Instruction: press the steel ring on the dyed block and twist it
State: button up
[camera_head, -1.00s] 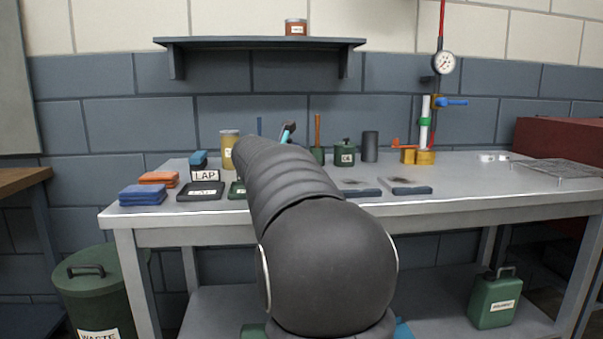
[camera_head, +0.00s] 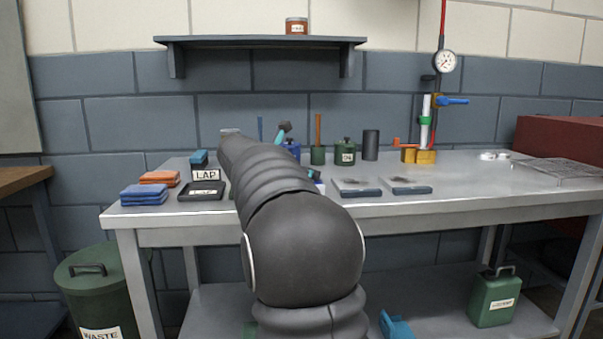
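Two low slabs with blue-grey sides and pale tops, the left slab (camera_head: 357,187) and the right slab (camera_head: 405,186), lie near the front of the bench. My gripper is hidden behind my dark arm, which reaches over the bench's left-middle.
A wire rack (camera_head: 560,172) lies at right. The front right is clear.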

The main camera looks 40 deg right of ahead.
jog(key=shift+r, duration=3.45)
